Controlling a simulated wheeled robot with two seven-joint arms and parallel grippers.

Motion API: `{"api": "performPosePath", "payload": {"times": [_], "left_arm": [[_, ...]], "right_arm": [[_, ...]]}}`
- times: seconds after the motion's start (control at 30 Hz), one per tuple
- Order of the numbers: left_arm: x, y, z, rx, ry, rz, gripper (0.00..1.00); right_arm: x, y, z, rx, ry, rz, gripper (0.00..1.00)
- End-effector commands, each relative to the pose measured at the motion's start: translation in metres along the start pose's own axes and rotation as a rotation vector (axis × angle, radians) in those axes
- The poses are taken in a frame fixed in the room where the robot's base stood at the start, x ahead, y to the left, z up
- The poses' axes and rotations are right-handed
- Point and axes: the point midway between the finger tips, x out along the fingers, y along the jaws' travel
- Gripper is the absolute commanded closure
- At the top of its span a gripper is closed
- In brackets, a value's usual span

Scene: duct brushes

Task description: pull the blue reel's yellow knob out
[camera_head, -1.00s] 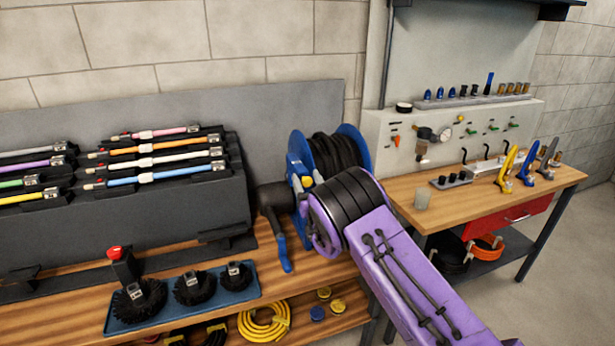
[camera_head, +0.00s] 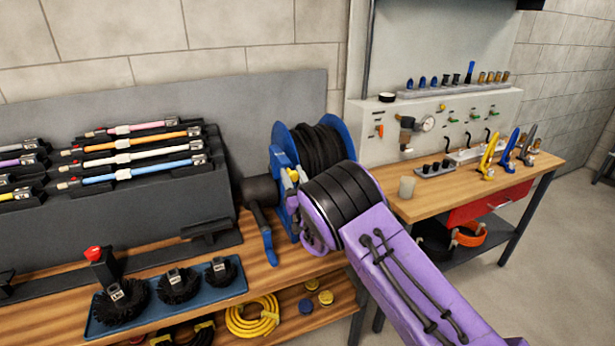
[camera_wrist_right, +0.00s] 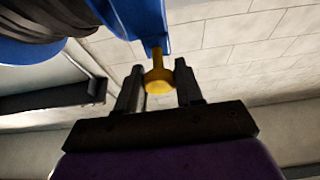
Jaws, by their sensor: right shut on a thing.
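The blue reel (camera_head: 283,141) stands on the wooden bench and holds a coiled black hose (camera_head: 318,148). Its yellow knob (camera_head: 293,175) shows only partly in the head view, beside my right arm. In the right wrist view the yellow knob (camera_wrist_right: 158,80) sits on a thin yellow stem under the reel's blue frame (camera_wrist_right: 140,20). My right gripper (camera_wrist_right: 159,84) has one finger on each side of the knob and is shut on it. In the head view my purple right arm hides the fingers. My left gripper is not in view.
A black crank with a blue handle (camera_head: 268,245) stands left of the reel. A blue tray (camera_head: 228,290) with round brushes lies on the bench's front left. A rack (camera_head: 150,205) of coloured rods stands behind it. A second bench (camera_head: 430,205) stands to the right.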

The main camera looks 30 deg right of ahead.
Motion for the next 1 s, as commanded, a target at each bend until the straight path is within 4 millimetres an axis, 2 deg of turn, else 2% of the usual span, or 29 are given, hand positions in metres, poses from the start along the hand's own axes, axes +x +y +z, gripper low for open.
{"api": "performPosePath", "payload": {"times": [0.17,0.2,0.27,0.53,0.63,1.0], "left_arm": [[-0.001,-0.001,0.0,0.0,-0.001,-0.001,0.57],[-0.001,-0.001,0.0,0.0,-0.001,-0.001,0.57],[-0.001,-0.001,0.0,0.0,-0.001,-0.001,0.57],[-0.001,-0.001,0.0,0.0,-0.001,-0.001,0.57],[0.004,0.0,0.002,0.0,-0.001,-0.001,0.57],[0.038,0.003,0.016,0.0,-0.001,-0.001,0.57]], "right_arm": [[-0.001,0.001,0.002,-0.001,-0.006,0.003,1.0],[-0.001,0.001,0.002,-0.001,-0.006,0.003,0.61],[-0.001,0.001,0.002,-0.001,-0.007,0.003,0.42],[-0.001,0.001,0.002,-0.002,-0.006,0.003,0.42],[-0.009,0.001,0.005,-0.003,-0.008,0.003,0.42],[-0.092,0.0,0.004,-0.004,-0.007,0.002,0.42]]}}
